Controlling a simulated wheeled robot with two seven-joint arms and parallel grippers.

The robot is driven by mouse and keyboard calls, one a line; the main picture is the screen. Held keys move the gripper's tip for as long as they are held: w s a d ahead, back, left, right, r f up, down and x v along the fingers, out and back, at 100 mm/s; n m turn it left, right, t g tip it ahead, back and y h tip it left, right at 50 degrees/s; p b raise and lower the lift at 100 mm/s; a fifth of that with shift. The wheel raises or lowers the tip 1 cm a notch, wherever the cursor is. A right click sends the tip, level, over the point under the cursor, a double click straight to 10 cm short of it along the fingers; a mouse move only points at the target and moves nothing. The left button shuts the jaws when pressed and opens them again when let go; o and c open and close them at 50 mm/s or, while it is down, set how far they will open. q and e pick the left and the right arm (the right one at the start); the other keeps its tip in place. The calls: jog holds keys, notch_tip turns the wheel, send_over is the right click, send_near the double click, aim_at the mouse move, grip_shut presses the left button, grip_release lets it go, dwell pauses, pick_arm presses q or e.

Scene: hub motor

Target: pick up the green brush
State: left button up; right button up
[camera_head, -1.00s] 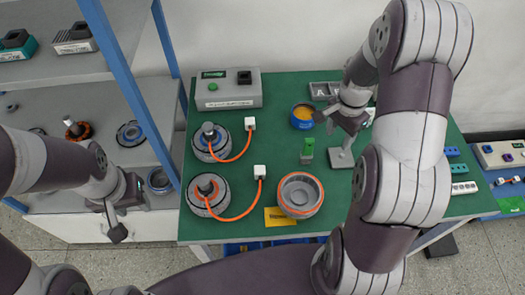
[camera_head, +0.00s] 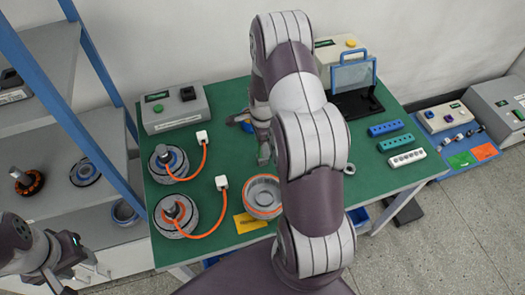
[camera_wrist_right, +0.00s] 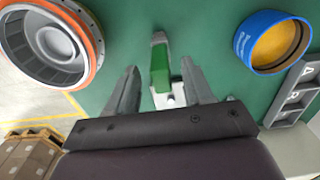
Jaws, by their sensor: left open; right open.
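The green brush (camera_wrist_right: 160,65) shows in the right wrist view, between the two fingers of my right gripper (camera_wrist_right: 160,70). Those fingers are open, with a gap on both sides of the brush. A pale, whitish part shows at the brush's near end. In the head view my right arm covers most of this spot, and the brush cannot be clearly made out. My left gripper (camera_head: 72,275) is at the lower left of the head view, away from the table, and holds nothing that I can see.
On the green table (camera_head: 215,100), an orange-rimmed dish (camera_head: 262,196) and a blue cup (camera_wrist_right: 272,42) with yellow contents flank the brush. A lettered grey tray (camera_wrist_right: 292,98) is beside the cup. Two motors with orange cables (camera_head: 205,158) stand left. A shelf's blue post (camera_head: 70,120) is near my left arm.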

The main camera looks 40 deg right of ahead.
notch_tip(320, 180, down, 3)
jog(key=shift+w+d+r, duration=0.1)
jog(key=shift+r, duration=0.05)
pick_arm(q)
jog(key=shift+r, duration=0.35)
pick_arm(e)
jog(key=c, duration=0.9)
jog(key=shift+r, duration=0.1)
jog(key=shift+c, duration=0.2)
